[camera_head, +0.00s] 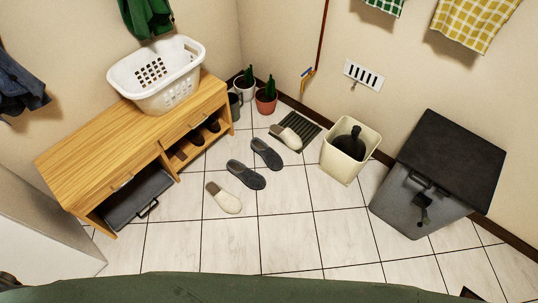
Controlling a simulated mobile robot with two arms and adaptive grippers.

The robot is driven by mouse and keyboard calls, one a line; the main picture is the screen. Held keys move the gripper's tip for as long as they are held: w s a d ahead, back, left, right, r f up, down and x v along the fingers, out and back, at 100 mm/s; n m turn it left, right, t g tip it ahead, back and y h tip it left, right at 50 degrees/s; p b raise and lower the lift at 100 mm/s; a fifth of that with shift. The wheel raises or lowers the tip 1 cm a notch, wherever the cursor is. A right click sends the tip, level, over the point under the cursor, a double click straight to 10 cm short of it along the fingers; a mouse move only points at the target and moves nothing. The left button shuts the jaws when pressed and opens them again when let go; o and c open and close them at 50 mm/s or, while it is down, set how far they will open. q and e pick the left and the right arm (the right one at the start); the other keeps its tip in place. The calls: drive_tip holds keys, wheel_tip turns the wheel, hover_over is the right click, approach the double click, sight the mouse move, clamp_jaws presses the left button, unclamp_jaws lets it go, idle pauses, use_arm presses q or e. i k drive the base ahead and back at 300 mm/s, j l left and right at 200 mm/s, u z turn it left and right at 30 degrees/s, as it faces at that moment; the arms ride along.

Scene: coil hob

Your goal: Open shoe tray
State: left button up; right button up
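The shoe tray, a dark grey tray (134,198), sits low in the left bay of the wooden bench (70,165). A dark bar handle (148,209) is on its floor-facing front edge. The tray's top is partly hidden under the bench, and I cannot tell exactly how far out it sits. Neither of my grippers can be made out. Only small dark shapes show at the bottom left and bottom right edges, and I cannot tell what they are.
A white laundry basket (160,78) stands on the bench. Loose shoes and slippers (246,175) lie on the tiles right of the tray. A cream bin (340,165) and a grey lidded box (430,180) stand at right. Tiles before the tray are clear.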

sight(119, 208)
drive_tip(key=u, duration=1.6)
